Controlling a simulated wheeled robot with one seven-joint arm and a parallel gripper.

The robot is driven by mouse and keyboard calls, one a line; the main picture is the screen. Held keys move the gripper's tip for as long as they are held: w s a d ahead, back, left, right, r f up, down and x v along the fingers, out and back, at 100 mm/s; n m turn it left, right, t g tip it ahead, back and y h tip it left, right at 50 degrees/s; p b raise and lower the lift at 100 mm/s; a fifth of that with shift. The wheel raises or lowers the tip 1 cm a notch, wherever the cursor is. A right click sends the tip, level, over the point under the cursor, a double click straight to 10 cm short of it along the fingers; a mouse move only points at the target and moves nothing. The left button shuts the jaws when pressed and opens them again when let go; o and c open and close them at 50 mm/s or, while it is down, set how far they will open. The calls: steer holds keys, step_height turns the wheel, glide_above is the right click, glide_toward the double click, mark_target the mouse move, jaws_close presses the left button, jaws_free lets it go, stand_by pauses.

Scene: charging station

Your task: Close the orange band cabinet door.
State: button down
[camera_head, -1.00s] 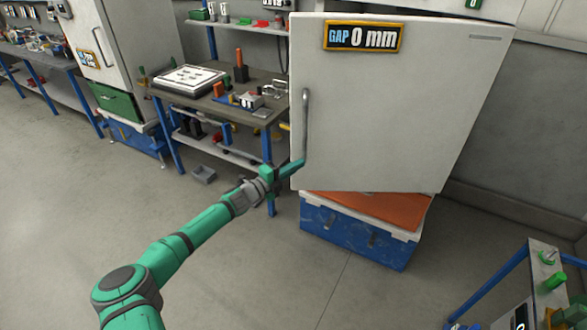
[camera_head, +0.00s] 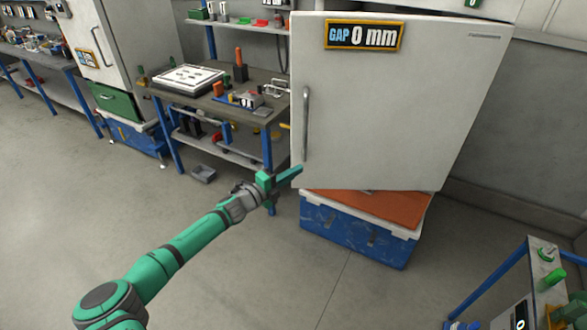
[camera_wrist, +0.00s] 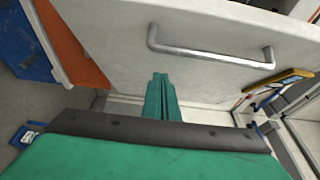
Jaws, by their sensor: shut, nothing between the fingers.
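The white cabinet door (camera_head: 395,110) with a grey vertical handle (camera_head: 306,125) stands above an orange band (camera_head: 380,208). My gripper (camera_head: 296,172) is shut and empty, at the lower left corner of the door, below the handle. In the wrist view the closed green fingers (camera_wrist: 160,80) point at the white door panel (camera_wrist: 110,40), with the handle (camera_wrist: 210,55) beyond and to the right. Whether the fingertips touch the door cannot be told.
A blue base (camera_head: 355,238) sits under the orange band. A workbench (camera_head: 228,98) with tools stands left of the door, and another cabinet (camera_head: 125,50) with a green band farther left. A small bench (camera_head: 535,285) is at lower right. The front floor is clear.

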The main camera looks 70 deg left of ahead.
steer(key=s+a, duration=0.5)
steer(key=a, duration=0.3)
steer(key=s+d+f+g+h, duration=0.1)
steer(key=s+d+f, duration=0.4)
steer(key=d+f, duration=0.15)
steer(key=s+d+f+n+g+h, duration=0.15)
steer(key=s+d+f, duration=0.35)
steer(key=d, duration=0.6)
steer(key=s+d+f+n+h, duration=0.1)
steer(key=s+d+f+n, duration=0.15)
steer(key=d+f, duration=0.65)
steer(key=s+d+f+n+g+h, duration=0.1)
steer(key=s+d+f+n, duration=0.3)
steer(key=d, duration=1)
steer(key=d+r+n+h, duration=0.1)
steer(key=d+r, duration=0.2)
steer(key=d, duration=0.8)
steer(key=d+r+n, duration=0.1)
steer(key=d+r, duration=0.1)
steer(key=d, duration=0.9)
steer(key=w+d+r+n+t, duration=0.1)
steer(key=w+d+r+n, duration=0.2)
steer(key=d+r, duration=0.8)
steer(key=shift+d+n+t, duration=0.35)
steer(key=shift+d+n, duration=0.35)
steer(key=shift+d, duration=1.05)
